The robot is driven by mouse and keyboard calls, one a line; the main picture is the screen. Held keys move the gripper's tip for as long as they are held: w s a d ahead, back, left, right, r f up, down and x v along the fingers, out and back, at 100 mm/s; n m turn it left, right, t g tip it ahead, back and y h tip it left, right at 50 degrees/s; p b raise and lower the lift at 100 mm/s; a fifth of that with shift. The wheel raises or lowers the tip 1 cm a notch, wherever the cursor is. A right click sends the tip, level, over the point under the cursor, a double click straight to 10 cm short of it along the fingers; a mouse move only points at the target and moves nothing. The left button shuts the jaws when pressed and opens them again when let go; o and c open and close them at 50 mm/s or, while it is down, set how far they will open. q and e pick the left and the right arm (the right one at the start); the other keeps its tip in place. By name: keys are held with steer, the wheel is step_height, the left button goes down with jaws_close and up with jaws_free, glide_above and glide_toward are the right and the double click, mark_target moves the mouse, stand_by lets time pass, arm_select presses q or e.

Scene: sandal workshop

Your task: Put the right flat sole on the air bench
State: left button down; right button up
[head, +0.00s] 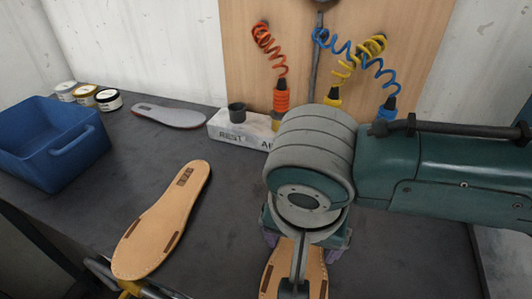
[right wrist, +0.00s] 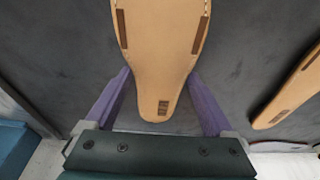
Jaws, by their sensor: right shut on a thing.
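My right gripper (head: 305,246) reaches down over the dark grey bench (head: 400,266) from the right. Its purple fingers are shut on a tan flat sole (head: 316,273), one on each side near its stamped end. The held sole (right wrist: 158,50) also shows between the fingers in the right wrist view, running out of the top of the picture. I cannot tell whether it touches the bench. A second tan sole (head: 160,222) lies flat to the left in the head view, and its stamped end (right wrist: 285,95) shows at the right in the wrist view. My left gripper is not in view.
A blue bin (head: 45,140), several small jars (head: 85,95) and a grey insole (head: 170,116) stand or lie at the back left. A white block (head: 235,131) with a dark cup stands behind my gripper. Coiled air hoses (head: 270,48) hang on a wooden board.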

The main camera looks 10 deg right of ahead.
steer(key=shift+f, duration=0.2)
steer(key=o, duration=1.1)
steer(key=p+v, duration=0.2)
steer(key=v, duration=0.8)
steer(key=s+a+r+n+y+p, duration=0.1)
steer(key=s+a+n+y+p, duration=0.1)
steer(key=s+a+n+y, duration=0.25)
steer(key=s+d+r+n+t+h+p, duration=0.1)
steer(key=s+d+r+n, duration=0.1)
steer(key=s+d, duration=0.35)
steer(key=s+d+r+n+h+p, duration=0.1)
steer(key=s+d+n+h, duration=0.15)
steer(key=d, duration=0.55)
step_height(320, 180, up, 37)
steer(key=p, duration=3.6)
steer(key=shift+s+a+m+y+p, duration=0.2)
steer(key=shift+s+m+y+p, duration=0.1)
steer(key=shift+p, duration=0.1)
